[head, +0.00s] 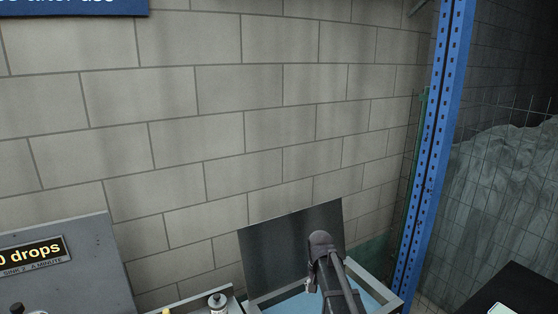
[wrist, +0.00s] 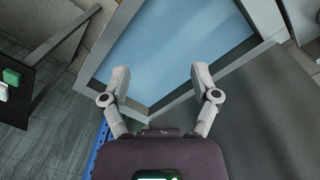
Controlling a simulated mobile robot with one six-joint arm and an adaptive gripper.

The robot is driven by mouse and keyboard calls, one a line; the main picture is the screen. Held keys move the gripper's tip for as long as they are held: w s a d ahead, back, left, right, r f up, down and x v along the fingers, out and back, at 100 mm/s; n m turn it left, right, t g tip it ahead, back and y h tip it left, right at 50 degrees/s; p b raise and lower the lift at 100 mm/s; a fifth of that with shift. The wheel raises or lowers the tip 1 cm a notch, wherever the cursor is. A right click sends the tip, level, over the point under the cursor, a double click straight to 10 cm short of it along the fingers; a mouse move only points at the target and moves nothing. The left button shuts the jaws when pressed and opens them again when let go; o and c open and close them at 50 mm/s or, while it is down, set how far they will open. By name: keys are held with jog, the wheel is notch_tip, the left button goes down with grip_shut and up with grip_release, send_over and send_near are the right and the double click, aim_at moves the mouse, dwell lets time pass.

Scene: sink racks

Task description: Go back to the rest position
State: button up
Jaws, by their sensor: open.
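My gripper (wrist: 160,85) is open and empty in the wrist view, its two grey fingers spread wide apart. Beyond the fingers is a blue flat surface in a grey frame (wrist: 170,45). In the head view, my dark arm rises at the lower middle in front of a dark upright panel (head: 285,245), and my fingers cannot be made out there. The blue surface (head: 375,297) shows in part behind my arm, inside a pale frame.
A blue perforated post (head: 433,150) stands at the right, beside a wire mesh with pale sheeting behind it. A grey panel (head: 60,265) with a sign stands at the lower left. A small bottle (head: 217,302) stands near it. A dark table (wrist: 25,80) carries a green-and-white item (wrist: 10,78).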

jog(key=s+d+f+n+b, duration=0.1)
jog(key=s+d+f+b, duration=0.1)
jog(key=s, duration=0.7)
jog(key=s+d+f+n+b, duration=0.2)
jog(key=s+f+b, duration=0.3)
jog(key=s, duration=0.3)
jog(key=shift+s+f+t, duration=0.3)
jog(key=shift+s+f, duration=0.1)
jog(key=shift+f, duration=0.3)
jog(key=shift+d, duration=0.1)
